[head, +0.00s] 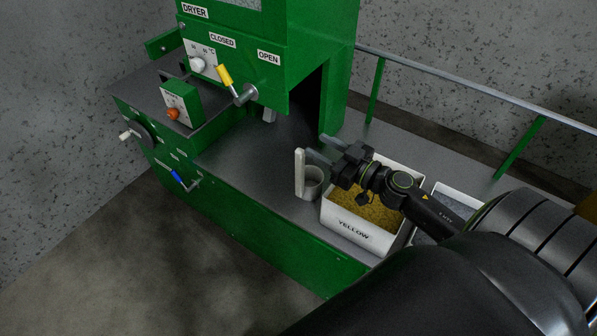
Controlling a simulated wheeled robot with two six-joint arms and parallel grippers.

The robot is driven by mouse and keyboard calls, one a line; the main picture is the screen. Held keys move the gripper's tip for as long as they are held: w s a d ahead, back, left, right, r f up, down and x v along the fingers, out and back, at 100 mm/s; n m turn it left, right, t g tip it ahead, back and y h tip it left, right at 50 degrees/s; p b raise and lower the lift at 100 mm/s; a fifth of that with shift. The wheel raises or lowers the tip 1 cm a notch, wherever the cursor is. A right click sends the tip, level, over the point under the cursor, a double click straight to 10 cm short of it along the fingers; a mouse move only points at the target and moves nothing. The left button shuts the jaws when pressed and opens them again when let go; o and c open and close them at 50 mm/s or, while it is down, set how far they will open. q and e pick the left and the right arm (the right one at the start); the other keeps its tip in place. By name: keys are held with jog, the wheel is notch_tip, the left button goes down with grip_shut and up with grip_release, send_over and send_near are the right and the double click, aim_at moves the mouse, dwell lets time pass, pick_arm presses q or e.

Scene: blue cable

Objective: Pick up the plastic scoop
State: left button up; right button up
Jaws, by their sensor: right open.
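The plastic scoop (312,183) is a pale cup with an upright flat handle (299,172) on its left side. It stands on the dark grey bench top just left of the yellow bin. My right gripper (317,147) reaches in from the right, above and behind the scoop. Its two fingers are apart and point left, with no object seen between them. The nearer finger is close to the top of the handle; I cannot tell whether they touch. My left gripper does not show.
A white bin labelled YELLOW (354,231) holds yellow granules under my right arm. Another white bin (437,188) with grey contents stands right of it. The green dryer (330,95) rises behind. A rail (465,84) runs along the back. Bench left of the scoop is clear.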

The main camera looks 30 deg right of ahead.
jog(key=b, duration=0.5)
send_near(304, 164)
jog(key=shift+n+g+y, duration=0.3)
jog(key=shift+y, duration=0.1)
jog(key=x, duration=0.5)
jog(key=shift+w+d, duration=0.1)
jog(key=shift+w, duration=0.15)
jog(key=shift+w+r+p, duration=0.3)
jog(key=shift+w+p, duration=0.05)
jog(key=shift+p, duration=0.3)
jog(key=shift+x, duration=0.85)
jog(key=p+x, duration=0.1)
jog(key=x, duration=0.4)
grip_shut()
